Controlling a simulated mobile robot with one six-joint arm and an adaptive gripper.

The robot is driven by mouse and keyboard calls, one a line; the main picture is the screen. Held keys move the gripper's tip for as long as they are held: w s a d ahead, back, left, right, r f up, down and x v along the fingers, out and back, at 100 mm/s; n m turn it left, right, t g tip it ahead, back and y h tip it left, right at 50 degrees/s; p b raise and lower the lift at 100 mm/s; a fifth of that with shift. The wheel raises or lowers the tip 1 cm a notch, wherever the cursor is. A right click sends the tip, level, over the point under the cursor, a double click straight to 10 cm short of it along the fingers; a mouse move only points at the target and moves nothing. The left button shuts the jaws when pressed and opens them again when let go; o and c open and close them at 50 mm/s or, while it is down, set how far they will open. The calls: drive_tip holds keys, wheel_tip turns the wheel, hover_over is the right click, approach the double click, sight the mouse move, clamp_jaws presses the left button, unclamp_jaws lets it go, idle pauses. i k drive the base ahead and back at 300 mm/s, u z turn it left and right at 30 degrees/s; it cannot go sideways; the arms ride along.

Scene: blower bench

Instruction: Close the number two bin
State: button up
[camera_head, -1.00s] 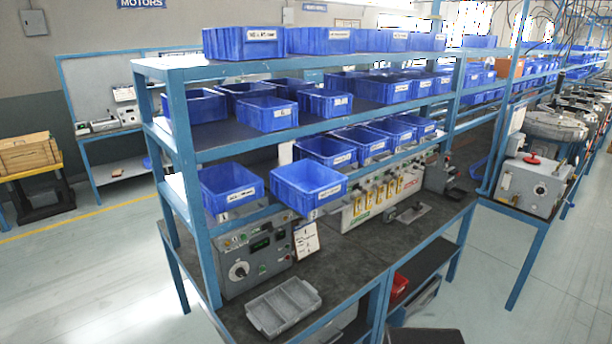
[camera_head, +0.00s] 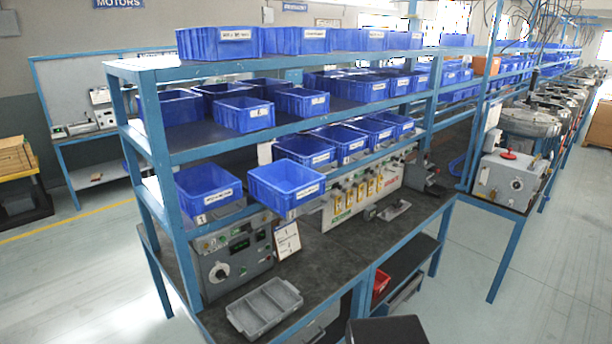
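A row of blue bins stands on the lowest shelf above the bench. The leftmost bin (camera_head: 206,196) has a small white tag below it that seems to read 1. The second bin from the left (camera_head: 287,184), likely number two, sticks out past the shelf's front edge, with its open top showing. The tag below it (camera_head: 291,213) is too small to read surely. The bins to its right, such as the third one (camera_head: 304,151), sit further back. My gripper is not in view, and nothing touches the second bin.
The bench top (camera_head: 345,245) holds a grey divided tray (camera_head: 264,307), a control box (camera_head: 235,262), a tilted card (camera_head: 287,240) and a panel of switches (camera_head: 362,195). A dark flat-topped object (camera_head: 387,331) stands at the bottom edge.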

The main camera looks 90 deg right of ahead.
sight(269, 185)
drive_tip(key=u, duration=0.05)
drive_tip(key=k, duration=1.95)
drive_tip(key=z, duration=2.35)
drive_tip(key=i, duration=0.5)
drive_tip(key=u, duration=0.2)
